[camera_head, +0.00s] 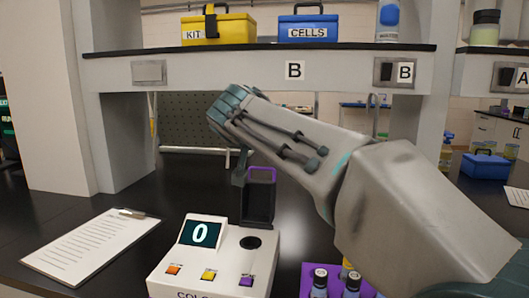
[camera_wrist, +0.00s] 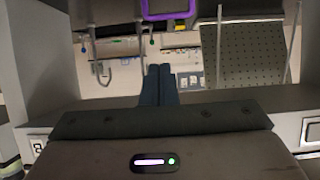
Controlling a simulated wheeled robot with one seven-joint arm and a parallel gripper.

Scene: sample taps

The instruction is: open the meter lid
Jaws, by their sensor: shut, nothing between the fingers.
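The white meter (camera_head: 205,262) stands on the dark bench, its display reading 0, with orange, yellow and purple buttons and a dark round well (camera_head: 251,242) exposed on top. Its dark lid (camera_head: 258,205) with a purple handle loop stands upright behind the well. My gripper (camera_head: 239,178) is shut and empty, its fingers pointing down just left of the lid; I cannot tell whether they touch. In the wrist view the shut fingers (camera_wrist: 159,71) show in the middle, and the purple loop (camera_wrist: 168,16) is at the top edge, apart from them in the picture.
A purple rack (camera_head: 308,278) with several vials is at the right, below my arm. A shelf (camera_head: 230,70) above holds a yellow KIT box (camera_head: 218,28) and a blue CELLS box (camera_head: 306,28).

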